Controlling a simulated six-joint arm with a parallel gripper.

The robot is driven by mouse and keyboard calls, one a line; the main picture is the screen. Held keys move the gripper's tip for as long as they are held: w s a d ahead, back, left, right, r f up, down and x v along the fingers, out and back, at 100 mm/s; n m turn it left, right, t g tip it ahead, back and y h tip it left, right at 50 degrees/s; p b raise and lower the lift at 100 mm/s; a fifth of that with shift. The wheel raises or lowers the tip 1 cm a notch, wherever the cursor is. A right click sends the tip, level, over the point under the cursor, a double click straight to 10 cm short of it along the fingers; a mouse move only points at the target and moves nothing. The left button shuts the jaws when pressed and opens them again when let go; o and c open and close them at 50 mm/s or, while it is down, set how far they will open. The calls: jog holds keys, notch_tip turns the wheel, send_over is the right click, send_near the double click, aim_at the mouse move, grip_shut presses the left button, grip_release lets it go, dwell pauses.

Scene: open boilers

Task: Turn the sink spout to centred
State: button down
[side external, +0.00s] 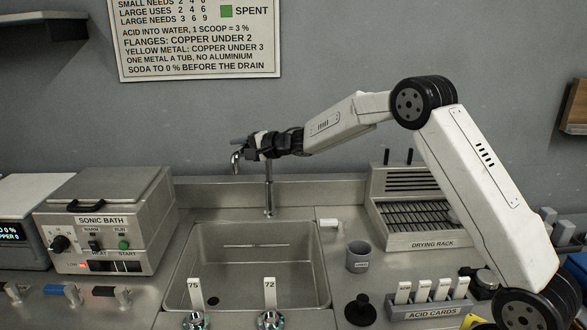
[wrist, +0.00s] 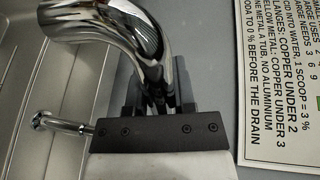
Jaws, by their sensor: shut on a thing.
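The chrome sink spout stands behind the sink (side external: 319,268) on an upright post (side external: 268,192). Its curved outlet end (side external: 236,161) shows to the left of the post, near the back of the basin. My gripper (side external: 255,146) is at the top of the spout and shut on it, and hides much of its upper part. In the wrist view the shiny spout (wrist: 112,22) arches across the top and passes down between the dark fingers of my gripper (wrist: 158,95). The exact finger contact is partly hidden.
The sonic bath (side external: 140,215) stands left of the sink. A grey cup (side external: 358,257), the drying rack (side external: 432,240) and the acid cards (side external: 428,310) are on the right. A sign (side external: 196,45) hangs on the wall behind. The basin looks empty.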

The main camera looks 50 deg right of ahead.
jog(key=shift+s+d+n+g+y, duration=0.4)
jog(key=shift+s+n+g+y, duration=0.15)
jog(key=shift+s+n+y, duration=0.25)
jog(key=shift+s+d+n+g+y, duration=0.45)
jog(key=shift+s+n+g+y, duration=0.15)
jog(key=shift+s+n+y, duration=0.2)
jog(key=shift+s+d+n+g+y, duration=0.4)
jog(key=shift+s+n+g+y, duration=0.15)
jog(key=shift+s+n+y, duration=0.25)
jog(key=shift+c, duration=2.2)
grip_release()
jog(key=v, duration=0.7)
jog(key=shift+s+d, duration=0.25)
jog(key=shift+d, duration=0.05)
